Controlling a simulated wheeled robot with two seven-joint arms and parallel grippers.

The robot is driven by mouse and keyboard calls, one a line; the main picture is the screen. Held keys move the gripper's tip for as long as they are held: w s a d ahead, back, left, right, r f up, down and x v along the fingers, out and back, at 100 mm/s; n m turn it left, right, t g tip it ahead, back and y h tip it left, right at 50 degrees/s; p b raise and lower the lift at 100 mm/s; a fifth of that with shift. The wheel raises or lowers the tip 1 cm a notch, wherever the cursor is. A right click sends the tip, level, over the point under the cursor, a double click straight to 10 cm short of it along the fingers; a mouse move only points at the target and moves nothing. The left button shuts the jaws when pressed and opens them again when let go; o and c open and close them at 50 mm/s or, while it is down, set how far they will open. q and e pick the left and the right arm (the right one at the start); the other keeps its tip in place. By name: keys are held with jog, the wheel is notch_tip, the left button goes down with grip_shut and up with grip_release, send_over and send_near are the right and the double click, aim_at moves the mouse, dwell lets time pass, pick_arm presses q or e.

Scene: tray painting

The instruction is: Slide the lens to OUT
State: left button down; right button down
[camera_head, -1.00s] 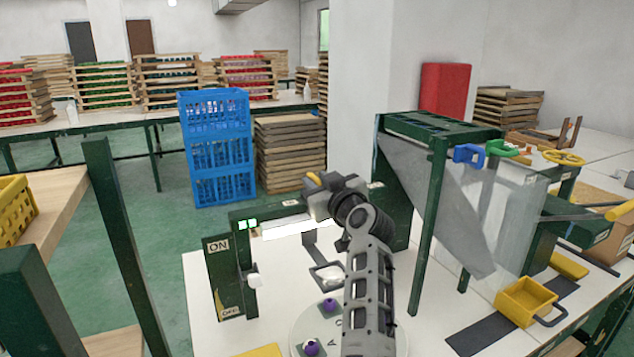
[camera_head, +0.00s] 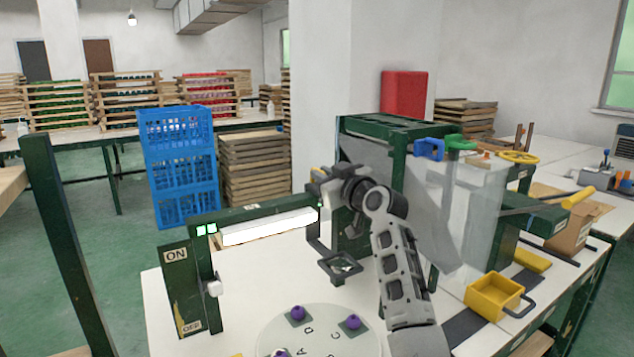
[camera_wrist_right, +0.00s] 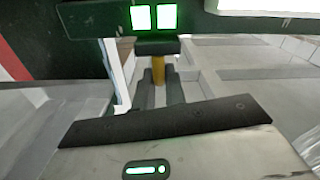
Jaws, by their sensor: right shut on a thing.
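The lens (camera_head: 341,268), a dark square frame, hangs on a bracket below the right end of the green lamp beam (camera_head: 250,212), above the table. My right gripper (camera_head: 322,178) is at the top of this bracket, at the beam's right end. In the right wrist view its fingers (camera_wrist_right: 160,88) are shut on a yellow handle (camera_wrist_right: 158,68). The fingers and wrist partly hide the handle in the head view. The OUT mark cannot be made out. My left gripper is not in view.
A round plate (camera_head: 318,335) with purple knobs stands in front of the lens. An ON/OFF switch panel (camera_head: 180,290) is at left, with two green lights (camera_head: 206,229) lit on the beam. A clear hopper (camera_head: 465,220) and a yellow bin (camera_head: 495,296) stand at right.

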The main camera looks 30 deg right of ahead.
jog(key=shift+d+r, duration=0.15)
jog(key=shift+d, duration=0.1)
jog(key=c, duration=1.6)
grip_release()
jog(key=shift+o, duration=0.5)
jog(key=shift+d, duration=0.1)
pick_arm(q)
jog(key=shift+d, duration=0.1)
pick_arm(e)
jog(key=shift+s+f, duration=0.2)
jog(key=shift+s, duration=0.05)
pick_arm(q)
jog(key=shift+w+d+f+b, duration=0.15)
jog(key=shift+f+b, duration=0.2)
jog(key=shift+b, duration=0.6)
pick_arm(e)
jog(key=s, duration=1.5)
jog(key=shift+s+d, duration=0.2)
